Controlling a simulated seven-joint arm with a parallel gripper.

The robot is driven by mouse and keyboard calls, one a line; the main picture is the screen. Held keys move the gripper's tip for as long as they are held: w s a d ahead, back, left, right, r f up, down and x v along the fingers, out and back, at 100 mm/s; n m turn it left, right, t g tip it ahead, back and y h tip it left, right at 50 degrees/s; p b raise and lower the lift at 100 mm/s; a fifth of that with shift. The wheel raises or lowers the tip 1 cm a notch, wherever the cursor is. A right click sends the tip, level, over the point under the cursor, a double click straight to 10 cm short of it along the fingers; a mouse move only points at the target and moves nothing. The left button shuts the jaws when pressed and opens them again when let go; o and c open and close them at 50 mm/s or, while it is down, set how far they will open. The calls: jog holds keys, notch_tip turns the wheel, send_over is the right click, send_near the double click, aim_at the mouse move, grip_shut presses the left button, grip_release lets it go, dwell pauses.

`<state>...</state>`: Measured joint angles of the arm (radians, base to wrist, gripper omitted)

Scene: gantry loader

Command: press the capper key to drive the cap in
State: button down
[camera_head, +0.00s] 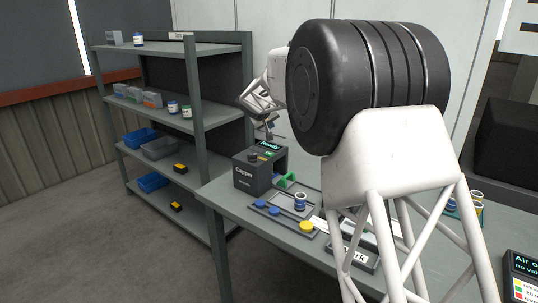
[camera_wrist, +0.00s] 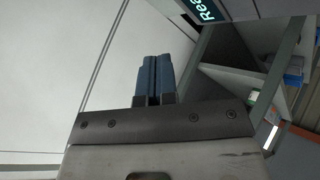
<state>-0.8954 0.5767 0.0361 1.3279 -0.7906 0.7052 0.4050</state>
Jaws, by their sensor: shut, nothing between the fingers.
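The capper (camera_head: 248,178) is a dark box with its name on the front, standing on the near left end of the table. Its lit display (camera_head: 268,146) reads "Ready"; part of it also shows at the top of the wrist view (camera_wrist: 203,9). A small dark round knob (camera_head: 253,156) sits on top of the capper; I cannot tell if it is the key. A green part (camera_head: 287,180) is at the capper's right side. My gripper (camera_head: 269,133) is above the capper, pointing down. In the wrist view its blue-grey fingers (camera_wrist: 154,78) are together and empty.
A tray with blue discs (camera_head: 261,204), a yellow disc (camera_head: 306,226) and a blue-and-white jar (camera_head: 300,201) lies right of the capper. Shelves (camera_head: 192,90) with jars, boxes and bins stand at left. Several small containers (camera_head: 476,197) stand at the table's right.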

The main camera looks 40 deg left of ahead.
aim_at(269, 152)
jog(key=shift+s+a+f, duration=0.15)
jog(key=shift+a, duration=0.35)
jog(key=shift+f, duration=0.1)
jog(key=shift+f, duration=4.3)
jog(key=shift+f, duration=0.7)
jog(key=shift+s+d+f, duration=0.1)
jog(key=shift+f, duration=0.8)
jog(key=shift+r, duration=1.3)
